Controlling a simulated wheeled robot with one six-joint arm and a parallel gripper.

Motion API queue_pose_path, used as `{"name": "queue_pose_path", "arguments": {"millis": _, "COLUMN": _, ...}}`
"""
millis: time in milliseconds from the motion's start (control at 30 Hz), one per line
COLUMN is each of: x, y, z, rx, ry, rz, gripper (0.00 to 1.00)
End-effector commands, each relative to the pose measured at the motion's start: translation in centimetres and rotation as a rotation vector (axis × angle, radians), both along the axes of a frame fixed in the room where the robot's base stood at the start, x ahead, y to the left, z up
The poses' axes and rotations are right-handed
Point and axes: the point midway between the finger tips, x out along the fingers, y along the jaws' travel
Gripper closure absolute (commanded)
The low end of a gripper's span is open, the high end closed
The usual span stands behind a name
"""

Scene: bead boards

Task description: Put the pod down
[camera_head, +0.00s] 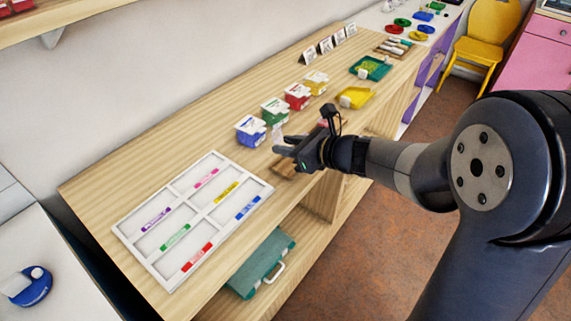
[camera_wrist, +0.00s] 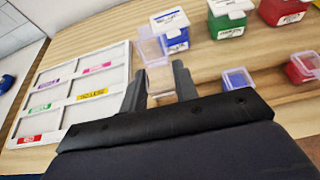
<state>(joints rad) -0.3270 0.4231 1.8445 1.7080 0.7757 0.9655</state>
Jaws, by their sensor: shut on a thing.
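My gripper (camera_wrist: 160,88) is shut on a small clear pod (camera_wrist: 159,78), which sits between the two fingers. A pale see-through part (camera_wrist: 151,46) shows just beyond the fingertips; I cannot tell whether it is the pod's own lid. In the head view my gripper (camera_head: 283,146) is over the wooden bench near its front edge, right of the white sorting tray (camera_head: 123,228). The tray has several compartments with purple, pink, green, yellow, red and blue labels, and no pod shows in them. Whether the pod touches the bench is unclear.
Blue (camera_head: 251,131), green (camera_head: 274,111), red (camera_head: 297,96) and yellow (camera_head: 316,82) boxes stand in a row behind my gripper. A bluish pod (camera_wrist: 238,79) and a red pod (camera_wrist: 301,67) are to its right. Bare wood lies between tray and boxes.

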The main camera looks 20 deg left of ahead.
Motion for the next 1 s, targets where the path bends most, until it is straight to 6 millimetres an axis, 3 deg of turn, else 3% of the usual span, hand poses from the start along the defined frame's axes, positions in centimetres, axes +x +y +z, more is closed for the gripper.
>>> {"name": "queue_pose_path", "arguments": {"millis": 367, "x": 0.0, "y": 0.0, "z": -4.5, "rx": 0.001, "ry": 0.002, "rz": 0.000, "gripper": 0.93}}
{"name": "queue_pose_path", "arguments": {"millis": 800, "x": 0.0, "y": 0.0, "z": -5.1, "rx": 0.001, "ry": -0.002, "rz": 0.000, "gripper": 0.93}}
{"name": "queue_pose_path", "arguments": {"millis": 833, "x": 0.0, "y": 0.0, "z": -4.9, "rx": 0.001, "ry": -0.002, "rz": 0.000, "gripper": 0.69}}
{"name": "queue_pose_path", "arguments": {"millis": 1000, "x": 0.0, "y": 0.0, "z": -4.9, "rx": 0.001, "ry": -0.001, "rz": 0.000, "gripper": 0.55}}
